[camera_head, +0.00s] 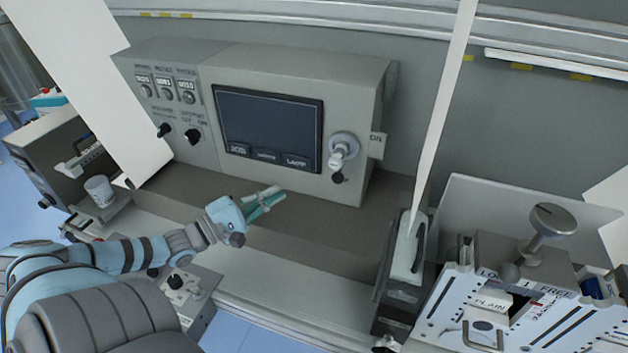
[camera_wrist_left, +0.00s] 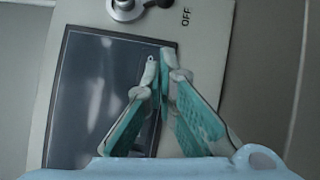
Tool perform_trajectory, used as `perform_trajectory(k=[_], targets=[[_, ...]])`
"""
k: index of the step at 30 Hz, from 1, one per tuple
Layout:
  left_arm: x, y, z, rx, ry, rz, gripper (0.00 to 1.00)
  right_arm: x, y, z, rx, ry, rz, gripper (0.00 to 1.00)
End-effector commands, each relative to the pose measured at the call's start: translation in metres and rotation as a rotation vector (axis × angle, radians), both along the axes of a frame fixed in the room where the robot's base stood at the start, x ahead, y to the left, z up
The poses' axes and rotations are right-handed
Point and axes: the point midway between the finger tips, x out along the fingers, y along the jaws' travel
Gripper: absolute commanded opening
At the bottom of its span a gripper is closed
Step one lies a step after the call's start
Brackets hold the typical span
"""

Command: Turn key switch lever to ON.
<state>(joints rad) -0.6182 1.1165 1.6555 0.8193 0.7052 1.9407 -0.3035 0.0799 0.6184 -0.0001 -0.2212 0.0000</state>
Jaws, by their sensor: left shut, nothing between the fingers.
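The key switch (camera_head: 342,150) is a round, light metal fitting with a pale lever, at the right end of the grey console's front face. I cannot tell the lever's exact setting. My left gripper (camera_head: 277,195) has teal fingers, shut and empty, in front of and below the console, apart from the switch. It also shows in the left wrist view (camera_wrist_left: 160,68). My right gripper is not in view.
A dark screen (camera_head: 267,122) fills the middle of the console face. Black knobs (camera_head: 193,136) and counters (camera_head: 165,86) are at its left. A brown ledge (camera_head: 300,220) runs below. A white web strip (camera_head: 440,120) rises at the right, beside a metal unit (camera_head: 500,300).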

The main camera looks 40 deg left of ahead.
Motion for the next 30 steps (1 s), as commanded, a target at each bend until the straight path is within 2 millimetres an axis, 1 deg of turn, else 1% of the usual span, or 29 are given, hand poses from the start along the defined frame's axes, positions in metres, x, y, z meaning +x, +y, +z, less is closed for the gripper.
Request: perform_trajectory(k=[1, 5, 10, 11, 13, 18, 30], targets=[[0.010, -0.002, -0.003, -0.002, -0.007, 0.000, 0.00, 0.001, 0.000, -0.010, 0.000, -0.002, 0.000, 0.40], [0.037, -0.009, -0.002, -0.001, -0.007, 0.001, 0.00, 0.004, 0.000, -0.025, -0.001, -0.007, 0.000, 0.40], [0.072, -0.018, 0.001, -0.002, -0.007, 0.003, 0.00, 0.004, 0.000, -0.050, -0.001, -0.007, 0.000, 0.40], [0.073, -0.024, 0.005, -0.005, -0.006, 0.002, 0.00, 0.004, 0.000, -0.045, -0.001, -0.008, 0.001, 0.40], [0.079, -0.034, 0.010, -0.005, -0.005, 0.002, 0.00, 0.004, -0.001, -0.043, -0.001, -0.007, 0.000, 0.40], [0.087, -0.049, 0.013, -0.002, -0.001, 0.002, 0.00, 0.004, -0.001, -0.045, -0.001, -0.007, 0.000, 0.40], [0.088, -0.051, 0.014, -0.001, 0.001, 0.003, 0.00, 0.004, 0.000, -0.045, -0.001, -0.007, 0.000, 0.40]])
